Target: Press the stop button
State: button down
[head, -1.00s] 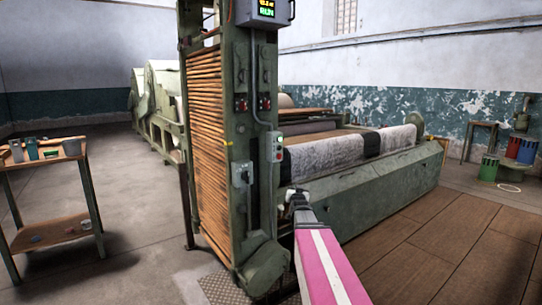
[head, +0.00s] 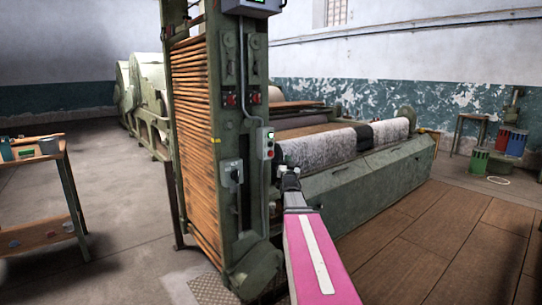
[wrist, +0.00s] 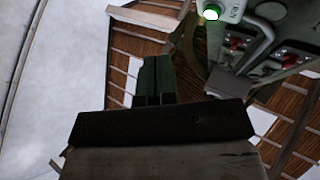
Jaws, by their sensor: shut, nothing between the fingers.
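A small pale push-button box (head: 265,143) is mounted on the front face of the green machine column. It has a green button at its top and a red spot (head: 270,154) lower down; its lettering is too small to read. My gripper (head: 289,171) is just below and right of this box in the head view, apart from it as far as I can tell. In the wrist view my gripper's dark fingers (wrist: 155,80) are together and empty. A lit green button (wrist: 211,12) shows at the wrist view's top edge; no stop button is clear there.
Red switches (head: 230,100) and a grey lever box (head: 230,174) are also on the column. The orange slatted lattice (head: 195,130) is left of it. The green roller machine (head: 370,185) extends right. A cart (head: 45,235) stands left; wooden floor lies right.

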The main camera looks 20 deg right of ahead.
jog(key=w+a, duration=0.2)
jog(key=w, duration=0.6)
jog(key=shift+a, duration=0.4)
dwell(1.7)
jog(key=shift+w+a, duration=0.15)
jog(key=shift+w, duration=0.2)
jog(key=shift+w+a, duration=0.2)
jog(key=shift+w, duration=0.3)
dwell(0.8)
dwell(0.4)
jog(key=shift+s+d, duration=0.35)
jog(key=shift+s, duration=0.55)
jog(key=s, duration=0.1)
jog(key=s+d, duration=0.1)
jog(key=s, duration=0.2)
jog(key=shift+s+d, duration=0.35)
